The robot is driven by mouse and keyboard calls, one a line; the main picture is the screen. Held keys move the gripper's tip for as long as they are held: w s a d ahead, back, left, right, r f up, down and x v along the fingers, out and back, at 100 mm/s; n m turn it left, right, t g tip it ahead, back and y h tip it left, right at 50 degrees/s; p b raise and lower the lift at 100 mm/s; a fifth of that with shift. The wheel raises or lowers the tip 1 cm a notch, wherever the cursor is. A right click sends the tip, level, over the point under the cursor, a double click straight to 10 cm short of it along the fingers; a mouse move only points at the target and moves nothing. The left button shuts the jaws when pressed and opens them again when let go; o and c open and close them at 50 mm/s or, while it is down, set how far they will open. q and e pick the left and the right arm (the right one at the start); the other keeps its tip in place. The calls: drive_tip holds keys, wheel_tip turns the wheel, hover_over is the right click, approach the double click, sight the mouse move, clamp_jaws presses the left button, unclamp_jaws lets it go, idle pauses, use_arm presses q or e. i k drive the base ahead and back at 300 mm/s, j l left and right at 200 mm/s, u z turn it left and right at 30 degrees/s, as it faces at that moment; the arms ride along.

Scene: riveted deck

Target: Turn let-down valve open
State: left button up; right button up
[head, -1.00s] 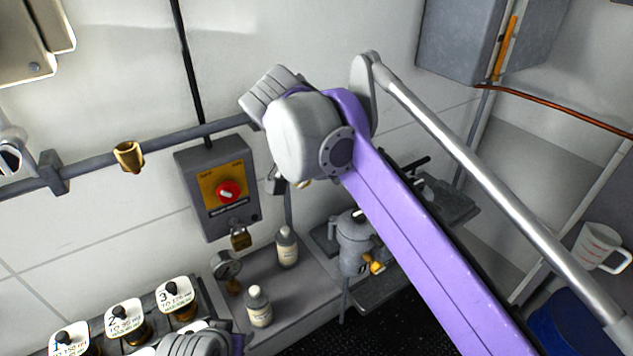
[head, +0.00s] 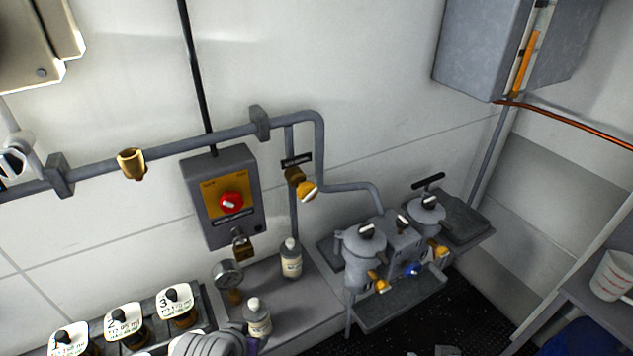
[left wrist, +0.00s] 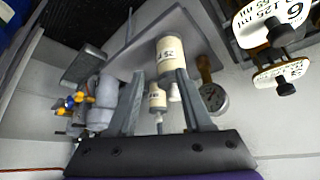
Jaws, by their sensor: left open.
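In the head view, only a grey and purple part of my left arm shows at the bottom edge. My right gripper is out of view.
Grey vessels (head: 362,252) with yellow and blue taps stand right of the valve. Two bottles (head: 291,258) and a gauge (head: 228,273) are on the ledge below it. A switch box (head: 222,195) with padlock hangs left. Numbered labels (head: 174,299) stand lower left.

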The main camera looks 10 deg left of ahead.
sight(307, 191)
drive_tip(key=i+l+u, duration=0.25)
drive_tip(key=i+l, duration=0.45)
drive_tip(key=k+l, duration=0.2)
drive_tip(key=l+z, duration=0.05)
